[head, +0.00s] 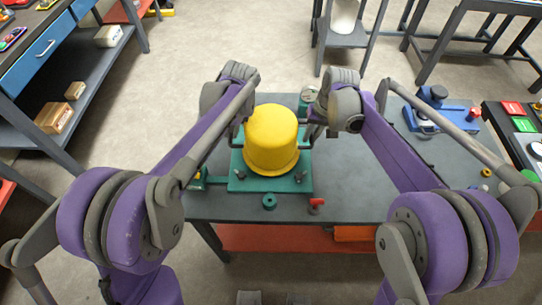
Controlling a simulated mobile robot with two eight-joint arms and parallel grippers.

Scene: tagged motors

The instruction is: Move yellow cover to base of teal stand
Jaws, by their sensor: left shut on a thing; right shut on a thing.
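The yellow cover (271,138) is a domed cylinder with a flared lower rim. It is upright over the teal stand's flat base (240,182), near the left side of the grey table. I cannot tell whether its rim touches the base. My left gripper (243,134) is at the cover's left side and my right gripper (305,131) is at its right side. Both are shut on the cover, one from each side. The fingertips are partly hidden by the arms and the cover. The stand's parts behind and under the cover are hidden.
A small teal ring (269,201) and a red-topped piece (316,205) lie on the table (350,195) in front of the base. A blue device (440,115) stands at the right. Colored blocks lie on another bench at far right. The table's middle is mostly clear.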

